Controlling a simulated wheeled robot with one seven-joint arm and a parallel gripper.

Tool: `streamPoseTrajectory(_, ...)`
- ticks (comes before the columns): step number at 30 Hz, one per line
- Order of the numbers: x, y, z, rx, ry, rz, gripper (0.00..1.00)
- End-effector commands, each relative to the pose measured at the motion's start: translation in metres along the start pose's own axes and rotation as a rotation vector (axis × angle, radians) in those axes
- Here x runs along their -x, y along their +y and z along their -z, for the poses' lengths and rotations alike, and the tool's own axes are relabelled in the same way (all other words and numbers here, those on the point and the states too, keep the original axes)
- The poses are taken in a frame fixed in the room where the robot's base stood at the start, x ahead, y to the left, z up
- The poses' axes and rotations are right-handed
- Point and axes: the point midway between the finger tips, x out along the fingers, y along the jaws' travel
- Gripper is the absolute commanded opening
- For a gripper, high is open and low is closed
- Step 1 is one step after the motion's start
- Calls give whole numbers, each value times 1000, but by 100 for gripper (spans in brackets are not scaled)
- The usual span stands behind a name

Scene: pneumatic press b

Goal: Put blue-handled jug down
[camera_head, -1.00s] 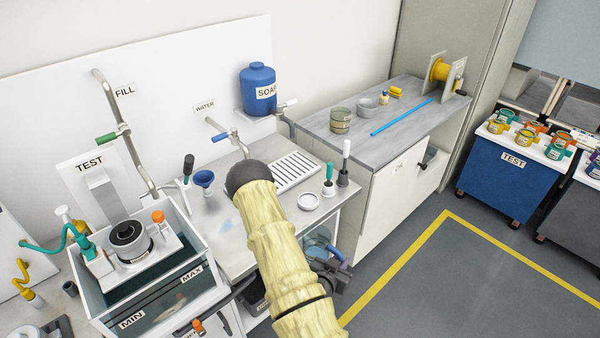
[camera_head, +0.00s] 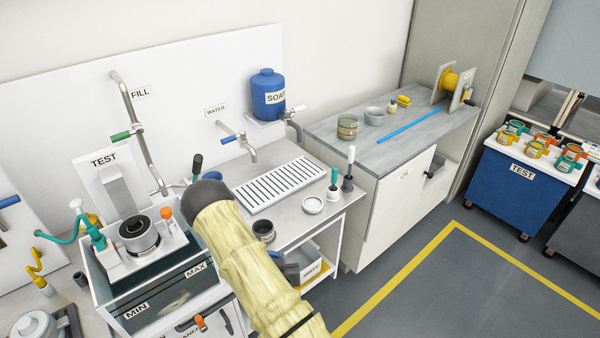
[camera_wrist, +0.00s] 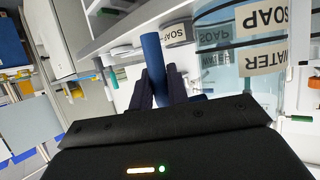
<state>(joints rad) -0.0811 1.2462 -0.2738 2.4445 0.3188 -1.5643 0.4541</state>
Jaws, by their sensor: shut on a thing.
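The blue-handled jug (camera_wrist: 228,70) is clear and pale blue, with SOAP and WATER labels on dark bands, at the right of the wrist view. Its blue handle (camera_wrist: 153,55) stands between the fingers of my gripper (camera_wrist: 161,88), which is shut on it. I cannot tell whether the jug's base touches anything.
A small dark pot (camera_head: 264,230) stands near the bench's front edge. A slotted drain (camera_head: 280,184), a white round lid (camera_head: 313,206) and two upright brushes (camera_head: 348,170) are nearby. The test tank (camera_head: 160,290) is at left. The grey worktop (camera_head: 420,125) has some bare room.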

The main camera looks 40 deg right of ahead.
Motion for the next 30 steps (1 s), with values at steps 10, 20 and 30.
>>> streamPoseTrajectory(10,17,-142,5,180,12,421,0)
streamPoseTrajectory(20,20,-154,4,198,13,457,0)
streamPoseTrajectory(30,21,-156,4,199,12,461,0)
